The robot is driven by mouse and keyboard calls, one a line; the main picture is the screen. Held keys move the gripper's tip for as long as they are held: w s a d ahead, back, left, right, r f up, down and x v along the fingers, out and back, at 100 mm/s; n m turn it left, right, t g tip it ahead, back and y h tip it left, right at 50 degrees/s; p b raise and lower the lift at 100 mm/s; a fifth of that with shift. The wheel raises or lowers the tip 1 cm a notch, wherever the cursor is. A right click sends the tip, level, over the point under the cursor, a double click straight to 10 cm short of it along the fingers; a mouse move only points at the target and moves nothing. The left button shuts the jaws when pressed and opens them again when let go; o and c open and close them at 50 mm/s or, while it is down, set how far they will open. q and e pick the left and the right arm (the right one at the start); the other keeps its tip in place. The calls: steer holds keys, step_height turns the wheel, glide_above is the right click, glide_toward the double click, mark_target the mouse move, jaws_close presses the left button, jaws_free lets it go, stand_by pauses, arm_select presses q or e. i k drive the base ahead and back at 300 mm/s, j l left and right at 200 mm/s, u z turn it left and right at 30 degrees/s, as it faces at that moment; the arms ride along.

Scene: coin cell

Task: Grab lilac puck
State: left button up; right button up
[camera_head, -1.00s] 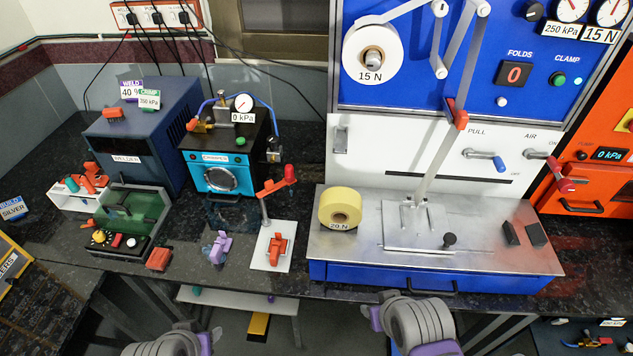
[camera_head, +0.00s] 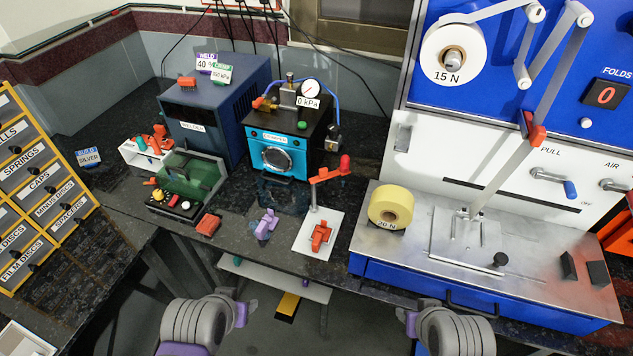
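A small lilac piece (camera_head: 266,224) sits on the dark counter, between a red-orange block (camera_head: 208,225) and a white plate (camera_head: 302,241) with an orange clamp (camera_head: 320,236). It has an uneven outline rather than a plain disc, and I cannot tell whether it is the lilac puck or a holder for it. No other clear lilac puck shows on the counter. Grey ribbed parts of my two arms, with purple pieces, show at the bottom edge, in front of and below the counter.
Behind stand the blue welder (camera_head: 211,115) and the crimper (camera_head: 285,149). A green-lidded box (camera_head: 188,182) is left of the piece. A metal-topped station (camera_head: 419,234) with a yellow roll (camera_head: 390,207) stands right. Labelled drawers (camera_head: 36,175) are at far left. A low shelf (camera_head: 258,273) lies under the counter.

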mark_target(269, 223)
steer(key=j+u, duration=0.4)
steer(key=i+j+u, duration=0.1)
steer(key=u, duration=0.25)
steer(key=i+j+u, duration=0.15)
steer(key=j+u, duration=0.25)
steer(key=l, duration=0.1)
